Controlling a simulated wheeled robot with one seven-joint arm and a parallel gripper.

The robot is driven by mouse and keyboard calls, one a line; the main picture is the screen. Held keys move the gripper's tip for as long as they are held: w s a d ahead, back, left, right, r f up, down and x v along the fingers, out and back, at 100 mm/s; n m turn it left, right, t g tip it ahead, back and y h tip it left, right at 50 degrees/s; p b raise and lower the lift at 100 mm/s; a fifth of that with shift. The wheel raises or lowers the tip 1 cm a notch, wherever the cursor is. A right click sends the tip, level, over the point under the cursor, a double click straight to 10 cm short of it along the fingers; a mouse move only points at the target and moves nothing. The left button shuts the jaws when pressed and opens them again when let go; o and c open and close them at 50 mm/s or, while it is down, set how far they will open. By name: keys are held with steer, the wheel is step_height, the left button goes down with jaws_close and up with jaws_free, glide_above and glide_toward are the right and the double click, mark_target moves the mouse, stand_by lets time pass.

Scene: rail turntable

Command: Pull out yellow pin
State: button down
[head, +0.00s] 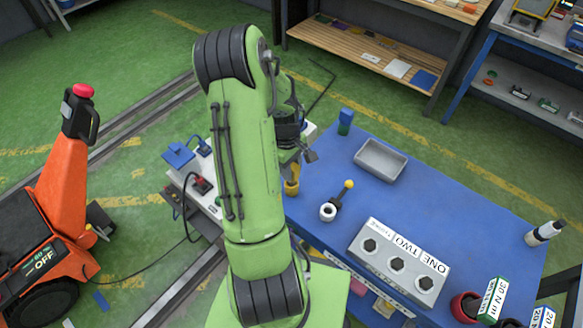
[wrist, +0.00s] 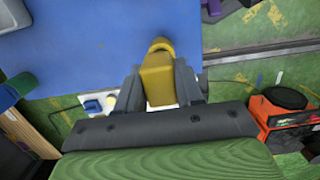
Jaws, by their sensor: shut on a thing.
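The yellow pin (wrist: 157,78) is between the two dark fingers of my gripper (wrist: 160,92) in the wrist view. The fingers press on both sides of its blocky yellow body, and its rounded end sticks out past them over the blue surface. In the head view the yellow pin (head: 292,183) shows below my gripper (head: 293,157), at the left edge of the blue table top (head: 320,160). My green arm hides part of the gripper and what lies left of it. I cannot tell whether the pin is seated in anything.
A black lever with a yellow ball (head: 348,184) and white ring stands right of the gripper. A grey tray (head: 380,160), blue-green block (head: 345,121) and grey box with several knobs (head: 398,264) are on the table. An orange machine (head: 62,190) stands left by floor rails.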

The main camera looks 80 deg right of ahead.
steer(key=shift+r+p, duration=1.25)
steer(key=shift+r, duration=0.75)
steer(key=shift+r+p, duration=1.85)
steer(key=shift+r, duration=0.75)
steer(key=shift+d+f, duration=0.1)
steer(key=shift+f, duration=0.05)
